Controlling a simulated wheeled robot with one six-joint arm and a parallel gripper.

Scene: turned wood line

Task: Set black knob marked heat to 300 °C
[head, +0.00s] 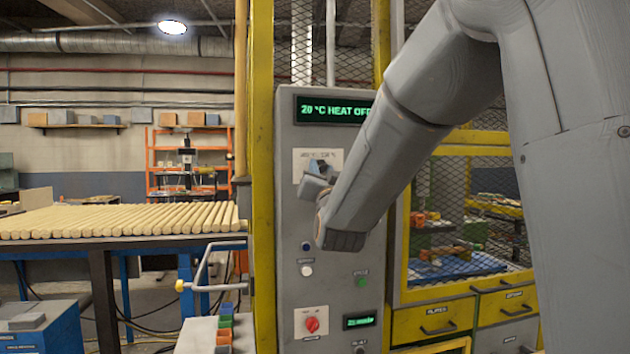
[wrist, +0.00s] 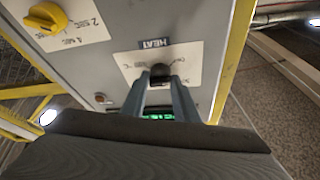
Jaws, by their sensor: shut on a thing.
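The black heat knob (wrist: 160,70) sits on a white dial plate (wrist: 185,58) below a dark "HEAT" label in the wrist view. My gripper (wrist: 160,80) is shut on this knob, one finger on each side. The knob's pointer and most scale marks are hidden or too small to read. In the head view my gripper (head: 318,180) is at the white plate (head: 308,158), and the knob is hidden behind it. The green display (head: 336,110) above reads "20 °C HEAT OFF", its right end partly covered by my arm.
A yellow knob (wrist: 46,19) on another plate shows in the wrist view. Lower on the grey panel are a white button (head: 306,270), a green button (head: 362,282), a red switch (head: 312,324) and a small display (head: 360,320). A rack of wooden rods (head: 120,221) stands at left.

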